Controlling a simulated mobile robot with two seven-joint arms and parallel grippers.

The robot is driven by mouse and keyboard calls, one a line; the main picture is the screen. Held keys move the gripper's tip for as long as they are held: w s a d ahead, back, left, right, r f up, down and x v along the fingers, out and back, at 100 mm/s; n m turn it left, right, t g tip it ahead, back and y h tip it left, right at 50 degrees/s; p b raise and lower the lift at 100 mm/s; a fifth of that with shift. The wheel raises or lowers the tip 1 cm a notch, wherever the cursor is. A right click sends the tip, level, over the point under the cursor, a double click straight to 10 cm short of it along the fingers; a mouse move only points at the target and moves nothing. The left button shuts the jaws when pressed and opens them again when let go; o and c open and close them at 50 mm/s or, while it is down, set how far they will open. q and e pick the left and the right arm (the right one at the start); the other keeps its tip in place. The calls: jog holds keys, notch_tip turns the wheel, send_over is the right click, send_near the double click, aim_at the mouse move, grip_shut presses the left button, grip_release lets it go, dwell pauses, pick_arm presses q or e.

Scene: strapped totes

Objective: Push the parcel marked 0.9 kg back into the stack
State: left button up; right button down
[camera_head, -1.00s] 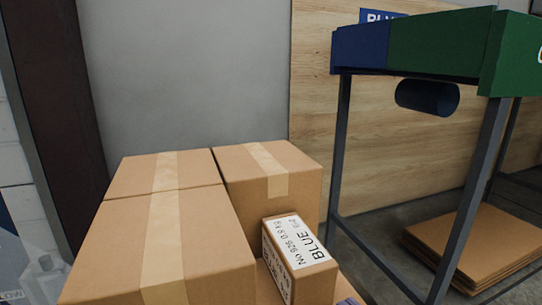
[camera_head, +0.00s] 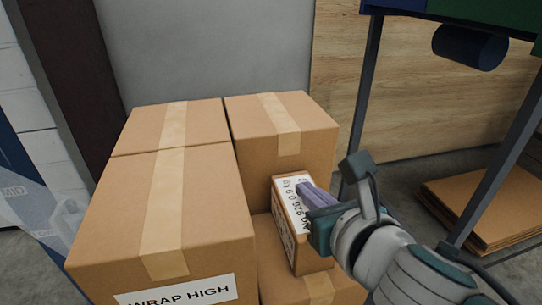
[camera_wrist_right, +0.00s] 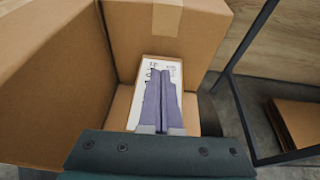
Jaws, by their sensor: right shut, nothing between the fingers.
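The small brown parcel (camera_head: 312,258) has a white label reading BLUE, No 926 and 0.9 kg, now partly covered by my gripper. It sits on a lower carton (camera_head: 318,288), in front of the back right carton (camera_head: 268,155) and right of the big front carton (camera_head: 215,215). My right gripper (camera_head: 304,190) is shut and empty, its purple fingers over the parcel's labelled top. In the right wrist view the fingers (camera_wrist_right: 160,76) overlap the parcel (camera_wrist_right: 192,118); I cannot tell whether they touch it. My left gripper is out of view.
A back left carton (camera_head: 170,122) completes the upper layer. A dark-legged rack (camera_head: 362,95) stands to the right, close to my right arm. Flat cardboard sheets (camera_head: 490,205) lie on the floor beneath it. A grey wall (camera_head: 210,50) stands behind.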

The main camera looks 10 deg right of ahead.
jog(key=shift+f+b, duration=0.55)
jog(key=shift+f, duration=0.25)
jog(key=shift+s+d+f, duration=0.1)
jog(key=shift+s, duration=0.05)
